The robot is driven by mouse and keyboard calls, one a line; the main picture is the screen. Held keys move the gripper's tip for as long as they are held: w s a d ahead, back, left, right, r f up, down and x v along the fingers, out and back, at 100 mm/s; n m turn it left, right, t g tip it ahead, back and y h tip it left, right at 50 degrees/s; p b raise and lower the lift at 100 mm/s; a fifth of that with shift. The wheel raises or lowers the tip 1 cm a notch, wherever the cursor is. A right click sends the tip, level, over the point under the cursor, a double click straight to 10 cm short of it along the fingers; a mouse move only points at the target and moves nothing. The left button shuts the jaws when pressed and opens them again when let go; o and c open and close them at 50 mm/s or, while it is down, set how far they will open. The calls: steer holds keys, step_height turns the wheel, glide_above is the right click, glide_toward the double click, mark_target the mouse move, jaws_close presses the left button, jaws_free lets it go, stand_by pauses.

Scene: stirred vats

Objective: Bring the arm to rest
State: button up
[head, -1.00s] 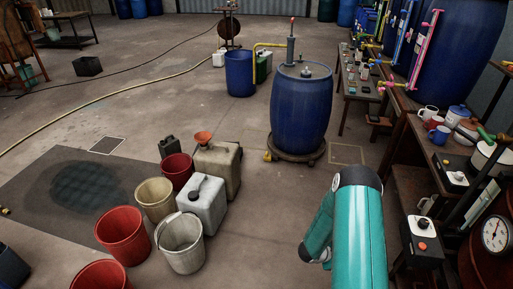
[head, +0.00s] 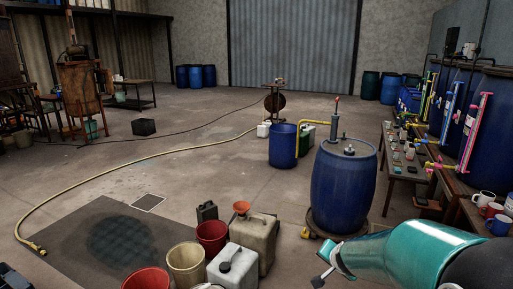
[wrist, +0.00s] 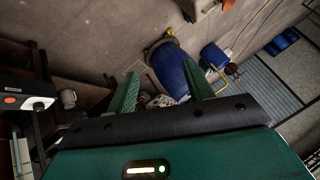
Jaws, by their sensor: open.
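My gripper (wrist: 160,70) shows in the wrist view with its two green fingers spread well apart. It is open, and nothing is seen held between the fingers. Beyond the fingers, a blue drum (wrist: 172,70) and the concrete floor appear at a slant. In the head view my teal arm (head: 405,258) lies across the lower right corner, in front of the blue drum (head: 343,187).
Benches with cups, tubes and blue vats (head: 480,130) line the right side. A red bucket (head: 212,236), a cream bucket (head: 186,264) and a white jerrycan (head: 232,268) stand at the lower middle. A yellow hose (head: 95,190) crosses the floor. Open floor (head: 200,130) lies beyond.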

steer(key=s+a+r+n+g+y, duration=0.1)
steer(key=s+a+r+n, duration=0.45)
steer(key=s+r, duration=0.6)
steer(key=s+r+n+g, duration=0.1)
steer(key=s+n, duration=0.1)
steer(key=s, duration=1.3)
steer(key=shift+s+a+r+n+g, duration=0.25)
steer(key=shift+s+r+n+g, duration=0.05)
steer(key=shift+s+n+g, duration=0.1)
steer(key=shift+c, duration=0.2)
steer(key=c, duration=0.3)
steer(key=shift+d, duration=0.15)
